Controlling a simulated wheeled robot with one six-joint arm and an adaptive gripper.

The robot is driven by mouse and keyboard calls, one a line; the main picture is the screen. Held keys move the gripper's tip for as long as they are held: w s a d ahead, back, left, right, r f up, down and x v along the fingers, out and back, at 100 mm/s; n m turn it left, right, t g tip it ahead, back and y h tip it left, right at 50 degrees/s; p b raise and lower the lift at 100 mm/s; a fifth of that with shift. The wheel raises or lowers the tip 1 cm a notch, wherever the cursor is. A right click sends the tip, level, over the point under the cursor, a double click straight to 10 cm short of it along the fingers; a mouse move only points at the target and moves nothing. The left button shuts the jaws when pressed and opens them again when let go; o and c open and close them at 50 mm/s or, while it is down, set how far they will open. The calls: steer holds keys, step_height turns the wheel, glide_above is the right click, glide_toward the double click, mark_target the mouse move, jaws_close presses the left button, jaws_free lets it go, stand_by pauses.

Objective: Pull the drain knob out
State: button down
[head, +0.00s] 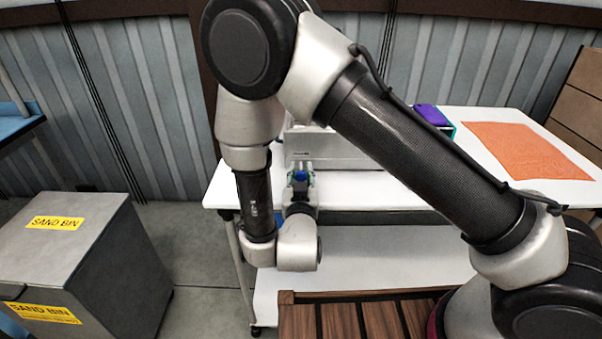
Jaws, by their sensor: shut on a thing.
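A pale box-shaped appliance (335,152) stands on the white table, partly hidden behind my arm. My gripper (300,168) is at the lower left of its front face, reaching toward it from the near side. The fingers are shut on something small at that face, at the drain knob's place. The knob itself is hidden by the fingers or too small to make out. A blue patch shows at the gripper, and I cannot tell whether it belongs to the gripper.
The white table (480,196) has a lower shelf. An orange mat (525,148) and a purple item (430,114) lie on its right part. A grey sand bin (75,262) stands at left. Brown wooden slats (340,318) are in front. Bare floor lies between bin and table.

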mark_target(301, 172)
steer(key=c, duration=1.1)
jaws_free()
steer(key=shift+c, duration=0.2)
steer(key=shift+r, duration=0.1)
step_height(301, 172, up, 10)
steer(key=shift+f, duration=0.1)
